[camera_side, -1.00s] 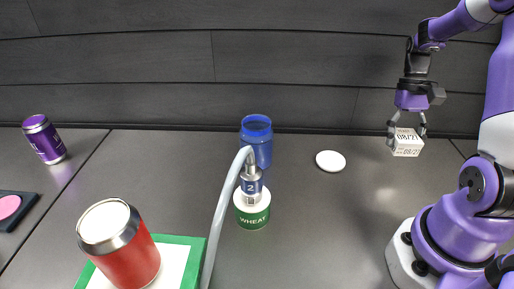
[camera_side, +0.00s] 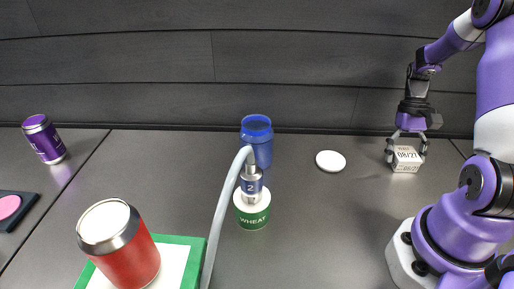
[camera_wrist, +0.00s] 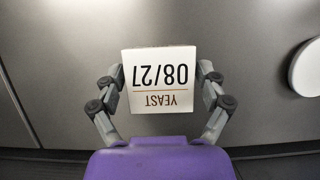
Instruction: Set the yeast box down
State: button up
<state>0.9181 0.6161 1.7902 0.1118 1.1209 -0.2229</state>
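The yeast box (camera_side: 406,159) is a small white carton marked 08/27, at the right of the side view. In the wrist view the yeast box (camera_wrist: 160,80) shows its top face with "YEAST" and "08/27" upside down. My gripper (camera_side: 406,152) is over it from above, with one finger on each side. In the wrist view my gripper (camera_wrist: 161,72) has its fingertips against the box's two sides. The box looks level and at or very near the counter; I cannot tell whether its base touches.
A white disc (camera_side: 330,161) lies left of the box. Further left are a blue cup (camera_side: 257,140), a green-and-white WHEAT container (camera_side: 252,212) with a hose (camera_side: 222,215), a red can (camera_side: 125,252) and a purple can (camera_side: 44,139). The dark counter (camera_side: 330,225) is clear in front.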

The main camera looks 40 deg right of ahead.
dwell(0.4)
jog(key=v, duration=0.7)
jog(key=shift+r, duration=0.15)
jog(key=w+a+r+n+t+h, duration=0.1)
jog(key=a+r+n+t, duration=0.3)
jog(key=a, duration=0.8)
jog(key=w+a+r+n+t+h, duration=0.2)
jog(key=a+r+n+t, duration=0.2)
jog(key=a, duration=0.8)
notch_tip(320, 180, up, 2)
jog(key=shift+w+n+t, duration=0.25)
jog(key=shift+n+t, duration=0.15)
jog(key=shift+n, duration=0.1)
